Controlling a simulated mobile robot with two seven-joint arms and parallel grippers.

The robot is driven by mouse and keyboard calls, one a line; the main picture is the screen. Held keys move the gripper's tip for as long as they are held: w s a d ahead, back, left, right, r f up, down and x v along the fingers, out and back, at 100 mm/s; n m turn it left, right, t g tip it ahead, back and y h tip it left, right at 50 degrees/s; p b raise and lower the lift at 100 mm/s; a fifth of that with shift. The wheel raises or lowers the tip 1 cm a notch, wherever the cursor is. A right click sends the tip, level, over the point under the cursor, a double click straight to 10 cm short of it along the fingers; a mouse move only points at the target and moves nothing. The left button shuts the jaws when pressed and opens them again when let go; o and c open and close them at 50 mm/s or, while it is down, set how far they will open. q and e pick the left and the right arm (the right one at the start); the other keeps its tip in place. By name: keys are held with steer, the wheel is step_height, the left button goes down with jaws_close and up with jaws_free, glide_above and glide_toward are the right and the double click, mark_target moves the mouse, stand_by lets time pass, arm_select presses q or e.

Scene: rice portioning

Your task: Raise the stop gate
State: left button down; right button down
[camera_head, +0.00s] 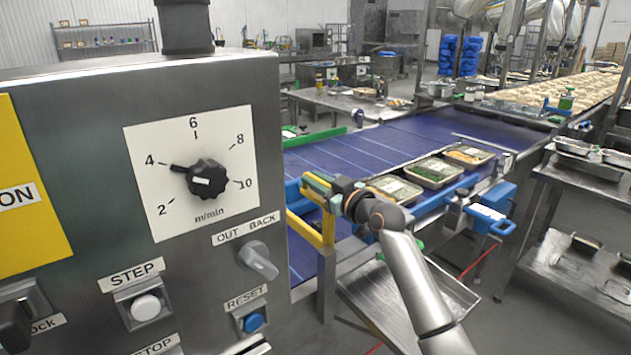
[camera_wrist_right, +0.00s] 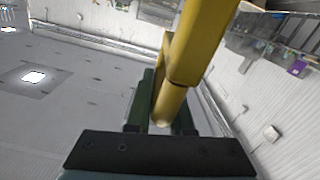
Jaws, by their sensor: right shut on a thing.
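The yellow stop gate (camera_head: 328,229) stands at the near end of the blue conveyor, just right of the control panel. My right gripper (camera_head: 317,187) reaches in from the lower right and its green fingers are at the top of the yellow part. In the right wrist view a yellow bar (camera_wrist_right: 197,45) runs down between the green fingers, which are shut on it. The bar's lower end shows between them. Part of the gate is hidden behind the panel and my right gripper. My left gripper is not in view.
A control panel (camera_head: 95,120) with a speed dial (camera_head: 207,179) fills the left. Filled trays (camera_head: 433,172) line the blue belt (camera_head: 345,152) beyond my right gripper. A blue-handled unit (camera_head: 488,212) sits at the belt's side. A steel shelf table (camera_head: 560,270) stands at right.

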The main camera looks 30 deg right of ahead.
steer(key=c, duration=1)
jaws_free()
steer(key=shift+r, duration=0.45)
steer(key=shift+o, duration=1)
steer(key=shift+f, duration=0.2)
steer(key=s+d+b, duration=0.1)
steer(key=s+b, duration=0.1)
steer(key=s, duration=1)
steer(key=shift+s, duration=0.25)
